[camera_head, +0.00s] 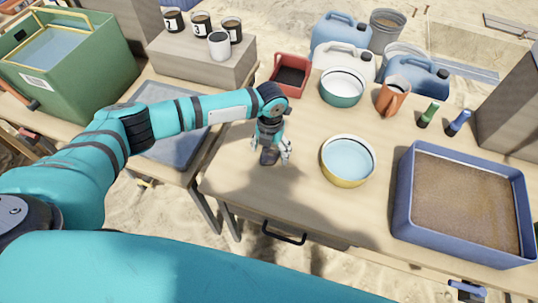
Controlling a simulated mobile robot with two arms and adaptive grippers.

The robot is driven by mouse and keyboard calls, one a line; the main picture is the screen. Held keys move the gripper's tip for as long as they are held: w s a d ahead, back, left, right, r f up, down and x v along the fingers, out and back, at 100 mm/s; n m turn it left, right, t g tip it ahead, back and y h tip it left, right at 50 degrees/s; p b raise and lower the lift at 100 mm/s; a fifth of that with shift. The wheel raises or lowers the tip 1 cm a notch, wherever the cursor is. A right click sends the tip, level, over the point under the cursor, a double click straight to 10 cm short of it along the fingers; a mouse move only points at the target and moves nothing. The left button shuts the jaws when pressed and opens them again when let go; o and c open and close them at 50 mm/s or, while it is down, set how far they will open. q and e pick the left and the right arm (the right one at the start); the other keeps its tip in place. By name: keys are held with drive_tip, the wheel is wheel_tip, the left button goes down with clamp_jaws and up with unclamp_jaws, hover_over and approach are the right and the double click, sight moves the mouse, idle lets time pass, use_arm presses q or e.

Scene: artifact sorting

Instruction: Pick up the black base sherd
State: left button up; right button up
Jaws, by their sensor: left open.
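My left gripper (277,154) points down over the near left part of the wooden table (300,208). It is open. A small dark shape (268,157) shows at its fingers; I cannot tell whether it is the black base sherd or part of the gripper. No other piece on the table can be made out as the sherd. My right gripper is not in view.
A blue sand tray (404,205) fills the right side. The table front is bare.

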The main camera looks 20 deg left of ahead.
sight(270, 153)
use_arm(q)
drive_tip(key=c, duration=1.2)
wheel_tip(270, 153, up, 10)
